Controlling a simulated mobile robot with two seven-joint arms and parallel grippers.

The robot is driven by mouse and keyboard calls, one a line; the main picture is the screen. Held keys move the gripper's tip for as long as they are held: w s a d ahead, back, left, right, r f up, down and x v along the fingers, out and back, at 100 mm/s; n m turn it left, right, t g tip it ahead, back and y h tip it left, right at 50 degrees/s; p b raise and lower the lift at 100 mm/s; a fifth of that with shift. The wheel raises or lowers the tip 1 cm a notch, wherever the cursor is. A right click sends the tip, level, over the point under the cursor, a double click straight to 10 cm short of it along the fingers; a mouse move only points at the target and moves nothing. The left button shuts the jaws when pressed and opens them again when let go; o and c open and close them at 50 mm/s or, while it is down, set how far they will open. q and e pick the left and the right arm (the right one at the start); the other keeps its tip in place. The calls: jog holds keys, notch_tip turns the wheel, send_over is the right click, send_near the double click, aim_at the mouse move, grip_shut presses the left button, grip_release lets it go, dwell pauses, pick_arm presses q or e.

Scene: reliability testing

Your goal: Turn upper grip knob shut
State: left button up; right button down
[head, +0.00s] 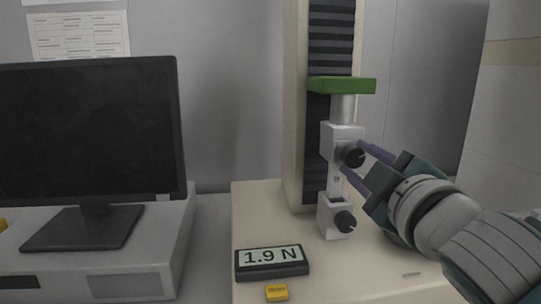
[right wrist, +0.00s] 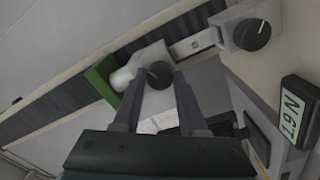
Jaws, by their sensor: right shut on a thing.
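The upper grip knob (head: 353,156) is a round black knob on the grey upper grip (head: 341,133), below a green crosshead (head: 342,85). My right gripper (head: 353,157) reaches in from the right, and its purple fingers are shut on the knob. In the right wrist view the upper knob (right wrist: 159,74) sits between the two fingertips (right wrist: 158,80). The lower grip (head: 329,213) has its own black knob (head: 345,221), apart from the gripper; that knob also shows in the right wrist view (right wrist: 252,34). My left gripper is not in view.
A display reading 1.9 N (head: 272,262) and a yellow block (head: 277,292) are on the cream machine base (head: 262,215). A black monitor (head: 88,130) stands at the left. The machine column (head: 298,110) rises behind the grips. The base's right front is mostly clear.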

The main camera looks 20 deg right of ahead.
jog(key=m+p, duration=0.2)
jog(key=m, duration=0.3)
jog(key=shift+m, duration=0.3)
jog(key=m+p, duration=0.2)
jog(key=m, duration=0.2)
jog(key=shift+m, duration=0.7)
jog(key=shift+c, duration=2.2)
grip_release()
jog(key=v, duration=1)
jog(key=shift+p, duration=0.3)
